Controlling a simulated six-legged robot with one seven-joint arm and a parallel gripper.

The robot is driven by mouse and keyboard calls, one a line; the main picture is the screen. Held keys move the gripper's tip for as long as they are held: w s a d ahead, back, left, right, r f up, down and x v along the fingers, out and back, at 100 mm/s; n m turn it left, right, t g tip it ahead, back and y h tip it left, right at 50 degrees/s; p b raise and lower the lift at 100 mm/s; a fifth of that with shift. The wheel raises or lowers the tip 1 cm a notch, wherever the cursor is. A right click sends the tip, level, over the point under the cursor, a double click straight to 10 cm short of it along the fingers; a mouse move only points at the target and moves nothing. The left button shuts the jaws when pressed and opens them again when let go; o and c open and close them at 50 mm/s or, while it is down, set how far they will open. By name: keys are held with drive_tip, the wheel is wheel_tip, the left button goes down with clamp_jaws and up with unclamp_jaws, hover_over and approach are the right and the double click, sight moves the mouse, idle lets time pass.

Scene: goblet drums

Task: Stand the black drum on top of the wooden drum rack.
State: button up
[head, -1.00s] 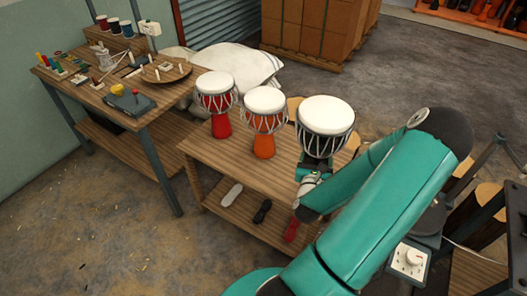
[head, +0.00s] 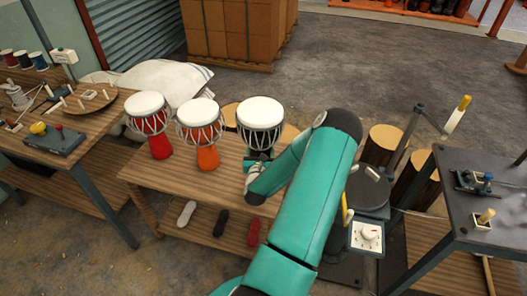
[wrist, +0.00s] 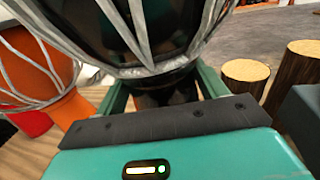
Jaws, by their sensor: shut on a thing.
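The black drum (head: 261,138), with a white head and pale cords, is upright at the right of the row in the head view. My gripper (head: 258,160) is shut on its narrow lower part; in the wrist view the fingers (wrist: 165,92) flank the dark stem below the drum bowl (wrist: 150,30). The wooden drum rack (head: 155,178) has a top board and a lower shelf. The drum is over or beside its right part; my arm hides the drum's foot, so I cannot tell whether it touches the board.
A red drum (head: 159,145) and an orange drum (head: 208,156) stand on the rack, left of the black drum. Log stools (head: 383,143) and a dark workbench (head: 470,215) are at the right. A cluttered wooden table (head: 60,150) is at the left.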

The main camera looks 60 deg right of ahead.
drive_tip(key=shift+w+d+f, duration=0.35)
drive_tip(key=shift+w+f, duration=0.05)
drive_tip(key=shift+f, duration=0.2)
drive_tip(key=shift+w+d+f, duration=0.35)
drive_tip(key=shift+f, duration=0.2)
drive_tip(key=shift+d+f, duration=0.1)
drive_tip(key=shift+f, duration=1.45)
drive_tip(key=o, duration=1.8)
drive_tip(key=shift+f, duration=0.25)
